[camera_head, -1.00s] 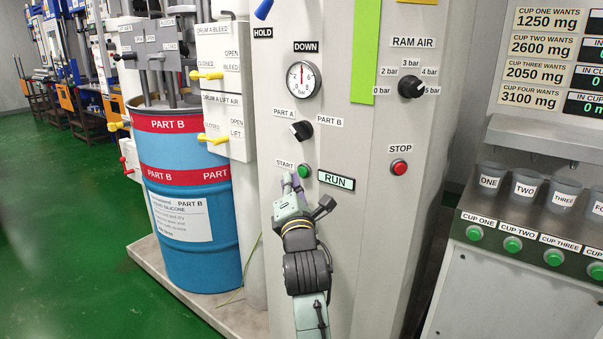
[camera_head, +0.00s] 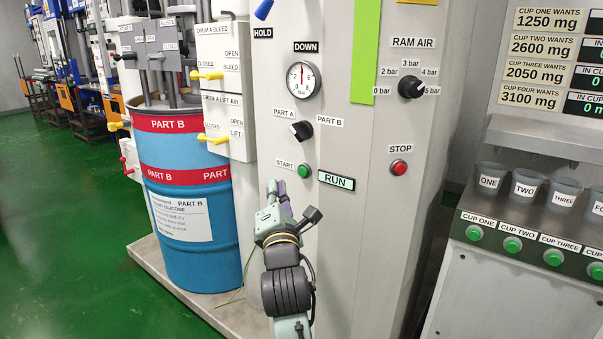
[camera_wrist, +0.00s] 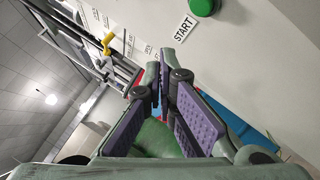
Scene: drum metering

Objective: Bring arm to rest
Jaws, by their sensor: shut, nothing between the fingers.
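My gripper (camera_head: 276,188) is in front of the grey cabinet (camera_head: 345,235), a little below and left of the green START button (camera_head: 304,171), and apart from it. Its fingers are shut and hold nothing. In the wrist view the purple-padded fingers of my gripper (camera_wrist: 163,72) come together at the tips. The green button (camera_wrist: 203,5) with its START label (camera_wrist: 184,28) shows above them at the top edge. The RUN display (camera_head: 336,180) is lit, right of the button.
A blue PART B drum (camera_head: 200,245) stands left of the cabinet, with yellow valve handles (camera_head: 207,75) near it. The red STOP button (camera_head: 399,167) is on the cabinet's right. Labelled cups (camera_head: 526,187) stand on a bench at right. Green floor (camera_head: 70,220) is open at left.

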